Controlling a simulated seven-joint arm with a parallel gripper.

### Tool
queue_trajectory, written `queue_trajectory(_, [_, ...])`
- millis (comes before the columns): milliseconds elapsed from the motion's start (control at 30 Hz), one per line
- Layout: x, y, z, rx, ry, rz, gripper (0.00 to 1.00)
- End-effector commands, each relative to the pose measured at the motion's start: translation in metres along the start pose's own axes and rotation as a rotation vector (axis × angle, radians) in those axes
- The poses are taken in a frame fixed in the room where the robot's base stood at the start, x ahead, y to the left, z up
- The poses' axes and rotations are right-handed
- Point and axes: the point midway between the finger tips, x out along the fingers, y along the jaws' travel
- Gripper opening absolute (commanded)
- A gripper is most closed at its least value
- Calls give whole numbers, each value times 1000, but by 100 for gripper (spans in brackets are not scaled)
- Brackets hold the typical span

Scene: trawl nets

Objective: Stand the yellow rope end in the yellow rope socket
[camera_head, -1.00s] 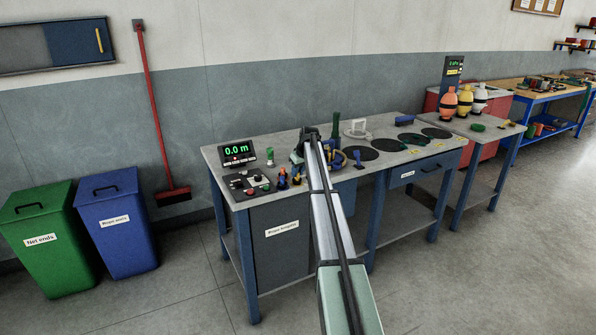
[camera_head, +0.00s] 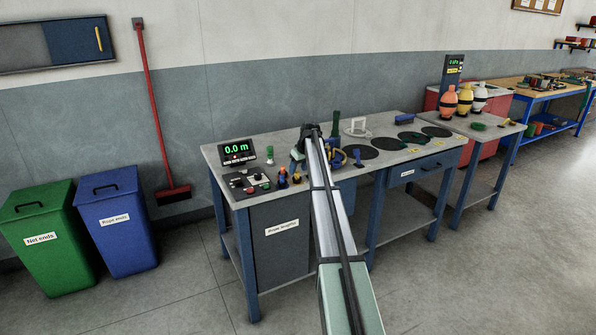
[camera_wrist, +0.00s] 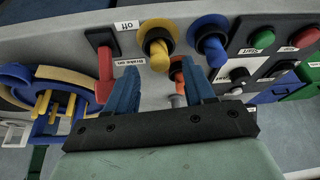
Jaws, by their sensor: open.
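In the wrist view, a yellow rope end (camera_wrist: 159,60) stands up from the dark hole of a yellow ring-shaped socket (camera_wrist: 147,29). It leans towards me in this view, and I cannot tell how deep it sits. My gripper (camera_wrist: 163,84) is open with its two blue fingers apart and nothing clasped. The yellow rope end is just beyond the fingertips, apart from them. In the head view, my gripper (camera_head: 304,157) is above the left half of the bench, and the arm hides part of the bench behind it.
A blue rope end in a blue socket (camera_wrist: 209,35) stands beside the yellow one. A small orange-topped piece (camera_wrist: 176,68) lies between my fingers' lines. A red lever (camera_wrist: 104,67), a yellow-and-blue winch (camera_wrist: 55,90) and a button panel (camera_wrist: 265,55) are close around.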

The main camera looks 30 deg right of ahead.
Motion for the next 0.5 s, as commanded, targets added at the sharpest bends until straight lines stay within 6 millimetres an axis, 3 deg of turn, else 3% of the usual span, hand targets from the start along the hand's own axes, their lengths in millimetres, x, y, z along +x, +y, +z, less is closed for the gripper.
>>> queue_trajectory(500, [-96, 0, 1, 1, 1, 1, 53])
